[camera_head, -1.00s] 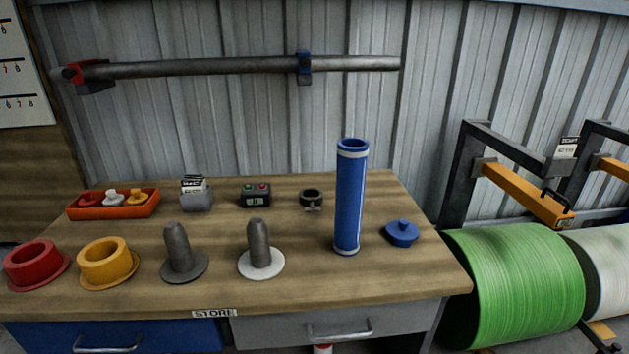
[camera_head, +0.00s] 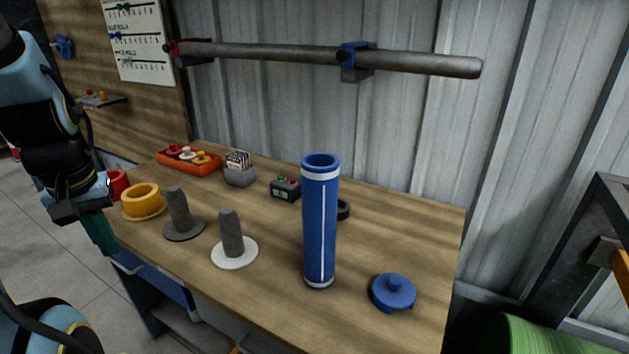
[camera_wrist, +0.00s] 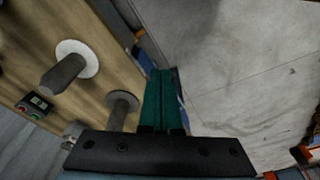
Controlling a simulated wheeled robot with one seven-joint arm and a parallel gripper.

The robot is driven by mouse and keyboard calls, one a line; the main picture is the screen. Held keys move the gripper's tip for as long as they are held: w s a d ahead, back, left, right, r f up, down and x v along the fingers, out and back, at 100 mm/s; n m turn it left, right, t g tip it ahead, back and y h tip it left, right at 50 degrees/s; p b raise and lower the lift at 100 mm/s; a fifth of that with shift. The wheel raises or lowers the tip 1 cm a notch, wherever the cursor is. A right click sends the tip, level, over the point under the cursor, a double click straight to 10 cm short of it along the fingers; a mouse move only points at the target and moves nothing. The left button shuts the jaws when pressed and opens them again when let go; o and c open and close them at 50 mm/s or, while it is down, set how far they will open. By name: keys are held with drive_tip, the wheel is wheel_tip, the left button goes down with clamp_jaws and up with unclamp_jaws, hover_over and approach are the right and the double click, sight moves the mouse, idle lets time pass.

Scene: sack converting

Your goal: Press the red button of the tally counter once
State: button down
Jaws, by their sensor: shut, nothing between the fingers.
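The tally counter (camera_head: 285,189) is a small dark box with a pale display and small red and green buttons on top. It stands towards the back of the wooden table, right of the grey card holder. It also shows at the left of the wrist view (camera_wrist: 36,105). My gripper (camera_head: 108,250) points down at the table's left end, well away from the counter. Its teal fingers are shut and empty. In the wrist view the closed fingers (camera_wrist: 160,75) hang by the table edge, partly over the grey floor.
A tall blue tube (camera_head: 320,225) stands right of the counter, with a dark ring (camera_head: 343,210) partly hidden behind it. A blue lid (camera_head: 393,292) lies right.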

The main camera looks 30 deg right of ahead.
drive_tip(key=shift+d, duration=0.1)
drive_tip(key=r+n+t+h+p, duration=0.1)
drive_tip(key=n+t+h+p, duration=0.45)
drive_tip(key=n, duration=1.75)
hover_over(293, 181)
drive_tip(key=b, duration=0.2)
drive_tip(key=t+y, duration=0.1)
drive_tip(key=y, duration=0.1)
drive_tip(key=shift+s+a, duration=0.25)
drive_tip(key=shift+s, duration=0.05)
wheel_tip(293, 181, down, 9)
drive_tip(key=b, duration=0.8)
drive_tip(key=shift+r, duration=0.1)
